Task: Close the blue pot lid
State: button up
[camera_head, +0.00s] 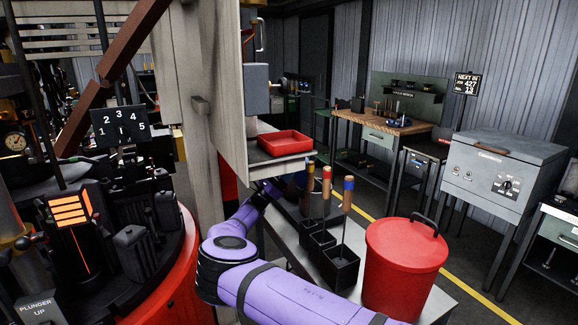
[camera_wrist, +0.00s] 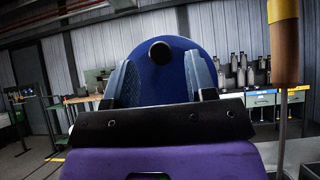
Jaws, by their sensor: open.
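The blue pot lid (camera_wrist: 160,75) stands raised in the wrist view, its round face toward my camera and a black knob (camera_wrist: 159,51) near its top. My gripper (camera_wrist: 161,82) is open, with one finger on each side of the lid's middle, below the knob. I cannot tell whether the fingers touch the lid. In the head view a dark blue shape (camera_head: 296,184), likely the blue pot or its lid, is partly hidden behind tool handles. My purple arm reaches toward it, and the gripper itself is hard to make out there. The pot body is hidden in the wrist view.
A red lidded bin (camera_head: 405,268) and black holders (camera_head: 340,268) with upright coloured-handled tools stand on the near bench. One yellow handle (camera_wrist: 283,40) rises close on the right in the wrist view. A red tray (camera_head: 285,143) sits behind. A red rotary machine (camera_head: 165,280) is left.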

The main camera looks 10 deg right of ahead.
jog(key=shift+x, duration=1.3)
jog(key=shift+c, duration=0.5)
